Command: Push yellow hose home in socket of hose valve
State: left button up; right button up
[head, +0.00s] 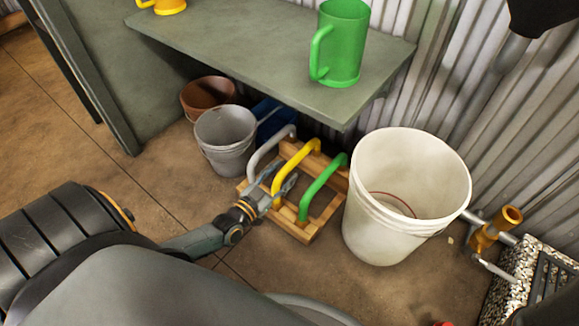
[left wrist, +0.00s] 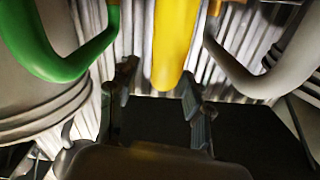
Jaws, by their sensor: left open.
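The yellow hose (head: 300,153) is a bent tube on a wooden rack (head: 310,237), between a grey hose and a green hose. My left gripper (head: 285,175) is open at the yellow hose, low over the rack. In the left wrist view, the yellow hose (left wrist: 172,45) hangs between the two open fingers (left wrist: 158,75), with no clear grip on it. An orange-brown valve (head: 490,233) with an upright open socket stands at the right by the wall; it appears to be the hose valve. My right gripper is not in view.
The green hose (head: 318,188) and grey hose (head: 268,147) flank the yellow one closely. A white bucket (head: 385,240) stands between rack and valve. A grey bucket (head: 226,145) is behind left. A shelf (head: 270,50) with a green mug (head: 343,45) overhangs the back.

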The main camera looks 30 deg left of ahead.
aim_at(288, 168)
pick_arm(q)
jog(key=w, duration=0.1)
jog(key=w+b, duration=0.2)
jog(key=shift+w+f, duration=0.15)
jog(key=shift+f, duration=0.1)
jog(key=shift+w+r, duration=0.15)
jog(key=shift+w, duration=0.15)
jog(key=shift+c, duration=0.3)
jog(key=shift+d, duration=0.1)
grip_shut()
